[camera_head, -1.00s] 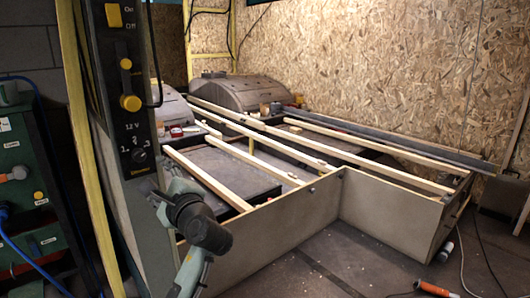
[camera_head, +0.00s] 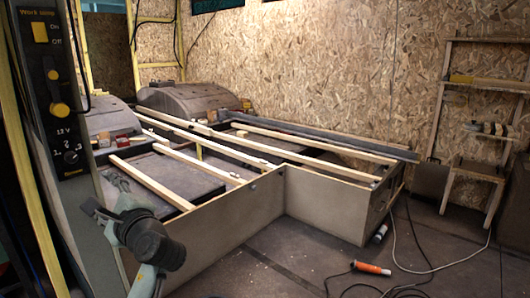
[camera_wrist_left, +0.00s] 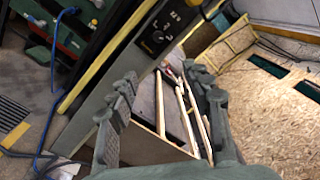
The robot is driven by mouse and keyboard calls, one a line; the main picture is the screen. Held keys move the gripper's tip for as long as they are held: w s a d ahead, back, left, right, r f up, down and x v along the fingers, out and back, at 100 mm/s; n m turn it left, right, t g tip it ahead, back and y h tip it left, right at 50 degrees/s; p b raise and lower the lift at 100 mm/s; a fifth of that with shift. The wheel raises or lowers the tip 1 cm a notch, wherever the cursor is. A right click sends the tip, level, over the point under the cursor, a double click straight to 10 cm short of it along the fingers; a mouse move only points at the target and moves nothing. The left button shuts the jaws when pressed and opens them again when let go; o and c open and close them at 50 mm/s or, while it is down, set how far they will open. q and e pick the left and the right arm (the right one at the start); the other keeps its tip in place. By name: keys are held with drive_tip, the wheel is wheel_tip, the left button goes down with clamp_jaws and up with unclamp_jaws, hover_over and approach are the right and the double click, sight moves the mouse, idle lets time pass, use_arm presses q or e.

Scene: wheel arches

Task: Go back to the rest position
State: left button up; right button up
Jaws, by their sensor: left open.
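My left gripper (camera_head: 104,192) is in the lower left of the head view, on a grey arm with a dark wrist. It is open and empty, in front of the wooden frame's near left side. In the left wrist view its two grey fingers (camera_wrist_left: 165,88) stand apart with nothing between them. My right gripper is not in view. A dark control panel (camera_head: 57,95) with yellow knobs and a switch stands left of my gripper; it also shows in the left wrist view (camera_wrist_left: 160,35).
A low panelled frame (camera_head: 325,200) with wooden slats fills the middle. Grey wheel arches (camera_head: 182,97) lie behind it. A wooden shelf rack (camera_head: 447,95) stands at the right. An orange-handled tool (camera_head: 371,268) and cables lie on the floor. Some floor in front is clear.

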use_arm(q)
drive_tip(key=s+a+r+m+t+y, duration=0.15)
drive_tip(key=a+r+y, duration=0.25)
drive_tip(key=a+r, duration=0.6)
drive_tip(key=s+a+f+n+g+h, duration=0.1)
drive_tip(key=a+f+g+h, duration=0.2)
drive_tip(key=f, duration=1.4)
drive_tip(key=s+a+f+n+h, duration=0.1)
drive_tip(key=a+f+h, duration=0.25)
drive_tip(key=f, duration=1.35)
drive_tip(key=s+a+f+n+g+h, duration=0.1)
drive_tip(key=s+f+n+g+h, duration=0.65)
drive_tip(key=s+f, duration=2.05)
drive_tip(key=d+f+n+h, duration=0.1)
drive_tip(key=d+f, duration=0.3)
drive_tip(key=d, duration=0.7)
drive_tip(key=d+f+n+h, duration=0.1)
drive_tip(key=d+f+n, duration=0.3)
drive_tip(key=d, duration=0.7)
drive_tip(key=shift+s+d+f+g+h, duration=0.2)
drive_tip(key=shift+s+f+g+h, duration=0.1)
drive_tip(key=shift+g, duration=0.1)
